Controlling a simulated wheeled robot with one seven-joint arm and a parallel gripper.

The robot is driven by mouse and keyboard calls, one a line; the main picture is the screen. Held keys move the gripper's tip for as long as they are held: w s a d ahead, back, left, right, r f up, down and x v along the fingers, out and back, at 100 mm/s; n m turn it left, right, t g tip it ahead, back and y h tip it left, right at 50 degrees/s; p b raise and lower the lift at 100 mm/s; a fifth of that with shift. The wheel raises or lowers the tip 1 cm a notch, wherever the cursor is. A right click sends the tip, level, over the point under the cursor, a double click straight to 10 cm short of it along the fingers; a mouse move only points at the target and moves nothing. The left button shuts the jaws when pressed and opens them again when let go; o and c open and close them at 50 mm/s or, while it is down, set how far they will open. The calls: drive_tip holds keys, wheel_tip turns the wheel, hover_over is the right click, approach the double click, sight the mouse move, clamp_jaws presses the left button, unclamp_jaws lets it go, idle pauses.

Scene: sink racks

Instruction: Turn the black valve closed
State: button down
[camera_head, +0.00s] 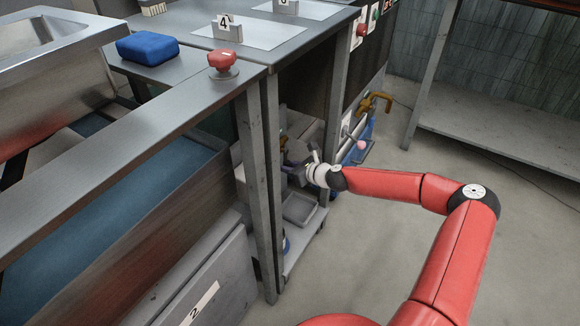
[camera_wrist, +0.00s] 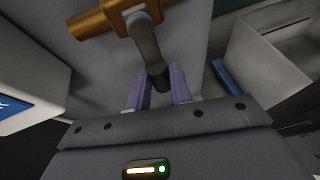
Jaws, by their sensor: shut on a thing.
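The black valve (camera_wrist: 147,42) shows at the top middle of the wrist view as a dark lever with a black end, joined to a brass pipe fitting (camera_wrist: 98,20). My gripper (camera_wrist: 160,90) has its two purple fingers on either side of the lever's black end and is shut on it. In the head view my gripper (camera_head: 298,168) reaches in under the metal table, behind its front legs. There the valve is too dark and small to make out clearly.
Metal table legs (camera_head: 333,100) stand close to my gripper. A grey tray (camera_head: 299,207) sits on the low shelf below. A red button (camera_head: 222,60) and a blue sponge (camera_head: 147,48) are on top. Open floor (camera_head: 370,270) lies to the right.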

drive_tip(key=shift+s+f, duration=0.1)
drive_tip(key=c, duration=1.3)
unclamp_jaws()
drive_tip(key=shift+o, duration=0.2)
drive_tip(key=shift+d, duration=0.1)
drive_tip(key=v, duration=0.7)
drive_tip(key=shift+s, duration=0.25)
drive_tip(key=shift+d, duration=0.1)
